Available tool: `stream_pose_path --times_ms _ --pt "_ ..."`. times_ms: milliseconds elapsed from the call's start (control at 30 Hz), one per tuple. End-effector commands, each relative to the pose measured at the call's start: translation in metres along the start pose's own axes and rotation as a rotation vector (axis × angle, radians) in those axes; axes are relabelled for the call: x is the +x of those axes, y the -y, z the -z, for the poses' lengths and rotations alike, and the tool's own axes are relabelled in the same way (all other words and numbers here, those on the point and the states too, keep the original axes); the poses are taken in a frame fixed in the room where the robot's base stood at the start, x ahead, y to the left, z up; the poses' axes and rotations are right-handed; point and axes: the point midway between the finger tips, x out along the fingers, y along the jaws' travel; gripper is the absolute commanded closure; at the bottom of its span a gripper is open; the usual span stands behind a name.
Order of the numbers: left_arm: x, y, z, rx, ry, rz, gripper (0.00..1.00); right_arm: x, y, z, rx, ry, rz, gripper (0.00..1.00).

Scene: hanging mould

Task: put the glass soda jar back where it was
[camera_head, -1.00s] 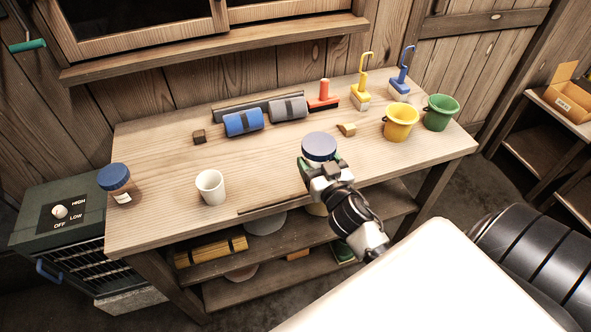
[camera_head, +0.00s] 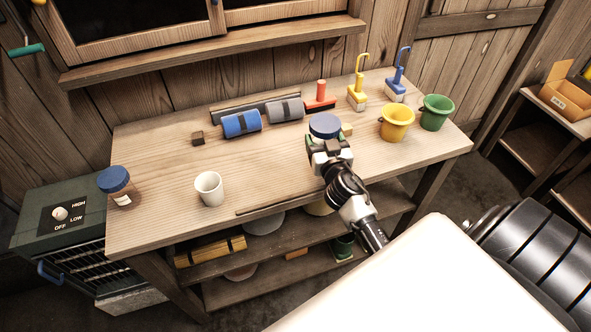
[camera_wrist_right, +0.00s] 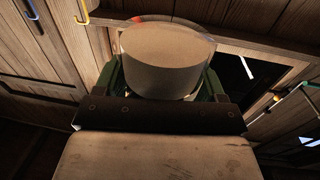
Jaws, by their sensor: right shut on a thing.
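A glass jar (camera_head: 325,123) with a blue lid is held in my right gripper (camera_head: 324,145) over the back middle of the workbench (camera_head: 270,178). In the right wrist view the jar (camera_wrist_right: 165,62) shows clear glass with pale contents, between the two green fingers of the gripper (camera_wrist_right: 160,80), which are shut on it. The head view does not show whether its base touches the bench. My left gripper is not in view.
A white cup (camera_head: 209,189) stands front left. Blue (camera_head: 240,123) and grey (camera_head: 284,110) rolls, a red-handled tool (camera_head: 320,97) and a small block (camera_head: 347,130) lie near the held jar. Yellow (camera_head: 396,123) and green (camera_head: 436,112) buckets stand right.

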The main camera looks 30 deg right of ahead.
Motion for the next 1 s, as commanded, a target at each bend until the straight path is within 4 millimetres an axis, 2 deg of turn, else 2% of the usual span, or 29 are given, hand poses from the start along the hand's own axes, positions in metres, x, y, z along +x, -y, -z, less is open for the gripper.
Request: stream_pose_path --times_ms 33,200,333,467,700,1000 --pt "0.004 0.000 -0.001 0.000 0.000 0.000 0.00 -0.001 0.014 -0.009 0.008 0.001 0.000 0.61" --pt "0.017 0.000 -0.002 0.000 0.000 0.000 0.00 -0.003 0.050 -0.033 0.006 -0.001 0.001 0.61" --pt "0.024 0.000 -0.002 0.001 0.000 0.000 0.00 -0.004 0.068 -0.042 0.002 -0.001 0.002 0.61" --pt "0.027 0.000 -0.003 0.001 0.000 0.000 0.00 -0.004 0.074 -0.047 0.000 -0.002 0.001 0.61" --pt "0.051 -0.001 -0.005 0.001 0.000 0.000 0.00 -0.004 0.074 -0.080 -0.003 -0.003 0.001 0.61" --pt "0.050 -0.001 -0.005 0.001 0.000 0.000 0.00 -0.004 0.074 -0.080 0.000 -0.003 0.001 0.61"
